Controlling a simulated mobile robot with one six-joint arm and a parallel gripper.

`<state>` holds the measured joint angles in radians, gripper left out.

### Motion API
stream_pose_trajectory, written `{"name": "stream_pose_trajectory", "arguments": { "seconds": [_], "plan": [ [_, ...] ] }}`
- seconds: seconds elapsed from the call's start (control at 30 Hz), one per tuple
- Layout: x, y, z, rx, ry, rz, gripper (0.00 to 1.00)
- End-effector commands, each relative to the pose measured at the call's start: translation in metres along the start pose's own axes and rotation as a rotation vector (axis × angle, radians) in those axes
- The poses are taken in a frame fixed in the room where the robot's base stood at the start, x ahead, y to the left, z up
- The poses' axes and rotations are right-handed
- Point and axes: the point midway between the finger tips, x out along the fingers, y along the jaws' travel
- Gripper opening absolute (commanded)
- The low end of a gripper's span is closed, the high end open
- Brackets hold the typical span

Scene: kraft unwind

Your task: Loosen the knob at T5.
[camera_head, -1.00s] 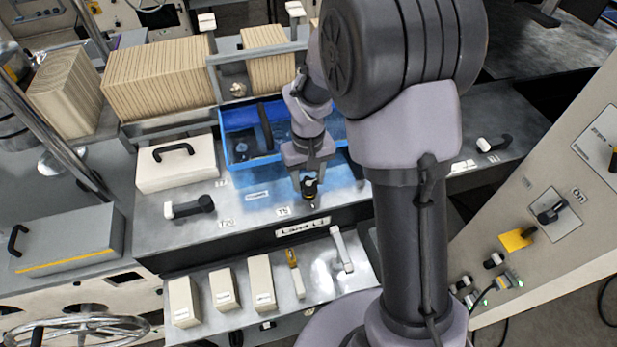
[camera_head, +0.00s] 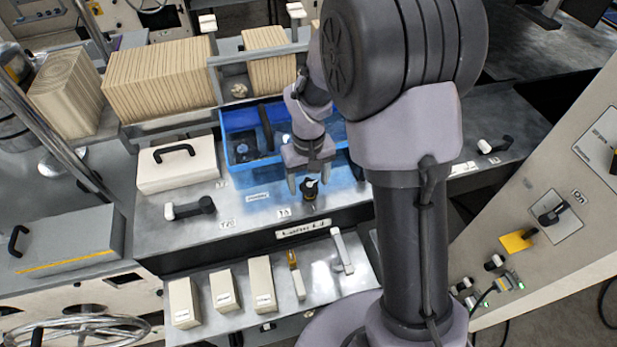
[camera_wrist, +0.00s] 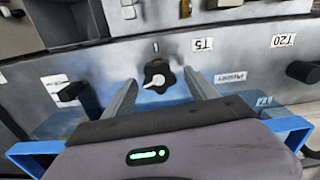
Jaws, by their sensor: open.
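The T5 knob is a black lobed knob (camera_wrist: 157,77) with a white pointer, on the grey metal panel beside the T5 label (camera_wrist: 202,44). In the head view the knob (camera_head: 310,188) sits just below my gripper, right of its T5 label (camera_head: 284,212). My gripper (camera_wrist: 160,78) is open, one finger on each side of the knob in the wrist view. In the head view my gripper (camera_head: 309,188) points down with its fingers spread around the knob's position. I cannot tell whether either finger touches it.
A blue tray (camera_head: 235,163) lies behind the knob. A black lever handle (camera_head: 190,208) is to the left near the T20 label (camera_head: 227,223).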

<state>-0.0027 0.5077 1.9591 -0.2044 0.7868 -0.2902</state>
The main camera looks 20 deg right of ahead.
Motion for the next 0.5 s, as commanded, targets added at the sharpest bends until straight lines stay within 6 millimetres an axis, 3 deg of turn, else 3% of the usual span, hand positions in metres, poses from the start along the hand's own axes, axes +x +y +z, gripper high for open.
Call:
{"name": "stream_pose_trajectory", "arguments": {
  "seconds": [0.17, 0.5],
  "plan": [
    [-0.025, 0.000, -0.001, 0.000, 0.005, 0.001, 0.67],
    [-0.135, 0.000, -0.001, 0.000, 0.005, 0.000, 0.67]
  ]
}}
